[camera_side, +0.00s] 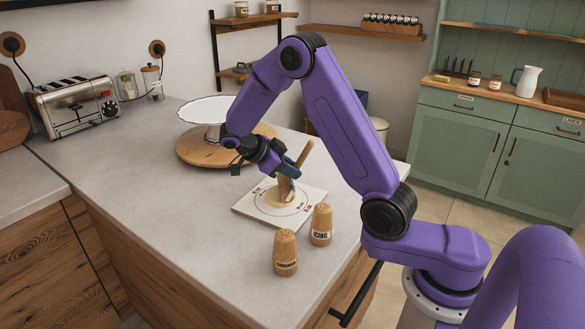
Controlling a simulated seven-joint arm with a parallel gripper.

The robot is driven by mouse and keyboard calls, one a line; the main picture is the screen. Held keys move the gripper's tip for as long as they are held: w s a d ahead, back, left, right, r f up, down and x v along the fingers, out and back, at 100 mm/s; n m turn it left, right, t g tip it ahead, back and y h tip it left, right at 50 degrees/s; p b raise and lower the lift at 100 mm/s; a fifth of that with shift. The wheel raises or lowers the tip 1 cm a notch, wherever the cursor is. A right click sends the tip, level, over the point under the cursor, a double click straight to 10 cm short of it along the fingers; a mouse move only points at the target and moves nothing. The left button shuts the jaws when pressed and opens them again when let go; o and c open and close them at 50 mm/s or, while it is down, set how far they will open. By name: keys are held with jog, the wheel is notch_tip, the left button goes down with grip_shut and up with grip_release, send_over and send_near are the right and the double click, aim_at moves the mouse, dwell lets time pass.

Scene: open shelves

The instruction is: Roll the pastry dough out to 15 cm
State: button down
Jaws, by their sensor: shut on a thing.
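The pastry dough (272,196) is a small pale yellow round on a white square board (252,210) with printed rings and red marks. My gripper (287,171) is above the board, shut on a wooden rolling pin (305,153). The pin looks tilted, its upper end sticking up to the right of the gripper. Its lower part (285,187) comes down over the dough. I cannot tell whether it touches the dough. The gripper and pin hide part of the dough and the back of the board.
Two wooden shakers, one labelled ICING (321,225) and the other (285,254), stand close in front of the board. A round wooden board (190,153) and a white cake stand (207,108) are behind it. The counter (150,200) to the left is clear.

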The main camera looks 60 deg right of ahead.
jog(key=shift+w+a+f, duration=0.1)
jog(key=shift+a+f, duration=0.05)
jog(key=shift+a, duration=0.15)
jog(key=shift+w+a, duration=0.25)
jog(key=shift+a, duration=0.1)
jog(key=shift+w+a, duration=0.1)
jog(key=shift+w+a, duration=0.3)
jog(key=shift+a, duration=0.05)
dwell(0.5)
jog(key=shift+w+a, duration=0.35)
jog(key=shift+a, duration=0.1)
